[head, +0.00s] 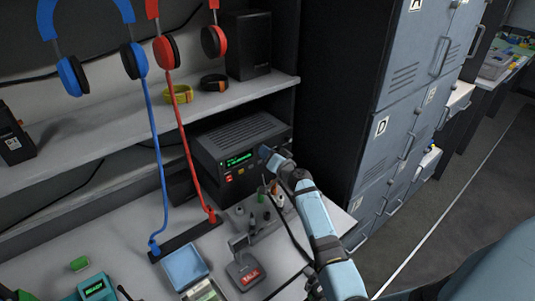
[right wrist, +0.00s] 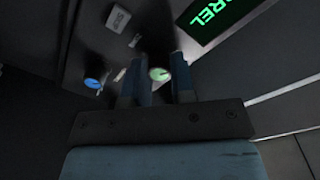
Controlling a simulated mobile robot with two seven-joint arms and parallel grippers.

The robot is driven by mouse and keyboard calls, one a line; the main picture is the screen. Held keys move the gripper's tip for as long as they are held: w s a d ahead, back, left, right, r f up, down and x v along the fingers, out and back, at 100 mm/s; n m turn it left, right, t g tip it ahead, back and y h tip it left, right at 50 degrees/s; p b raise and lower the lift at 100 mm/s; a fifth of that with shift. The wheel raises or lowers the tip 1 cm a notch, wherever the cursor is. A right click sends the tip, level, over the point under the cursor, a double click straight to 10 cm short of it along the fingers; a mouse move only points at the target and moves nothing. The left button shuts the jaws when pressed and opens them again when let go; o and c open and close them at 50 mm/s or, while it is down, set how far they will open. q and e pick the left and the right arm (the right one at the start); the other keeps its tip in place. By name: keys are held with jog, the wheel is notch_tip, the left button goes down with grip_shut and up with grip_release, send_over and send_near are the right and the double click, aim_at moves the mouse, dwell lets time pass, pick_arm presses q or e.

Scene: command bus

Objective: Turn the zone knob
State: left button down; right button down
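A dark radio unit (head: 240,155) with a green lit display (head: 238,159) and small red and orange buttons sits under the shelf. In the right wrist view its face fills the top, with large green letters (right wrist: 213,15), a blue-marked knob (right wrist: 93,84) and a green-marked knob (right wrist: 159,74). Which knob is the zone knob I cannot read. My right gripper (head: 268,155) is at the radio's right front, hiding that part in the head view. Its fingers (right wrist: 158,80) stand apart on both sides of the green-marked knob; contact is unclear. My left gripper is not in view.
Small bottle-like items (head: 258,208) and a red-labelled device (head: 246,271) stand on the desk below the radio. A red headset (head: 213,40) and a blue headset (head: 72,75) hang at left, their cords reaching the desk. Grey lockers (head: 405,100) stand close at right.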

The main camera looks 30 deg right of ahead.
jog(key=shift+m, duration=3.8)
jog(key=c, duration=1)
grip_release()
jog(key=shift+o, duration=0.2)
jog(key=shift+s, duration=0.1)
jog(key=s+b, duration=0.1)
jog(key=s, duration=1.2)
jog(key=shift+s+d+r, duration=0.15)
jog(key=shift+s+d, duration=0.2)
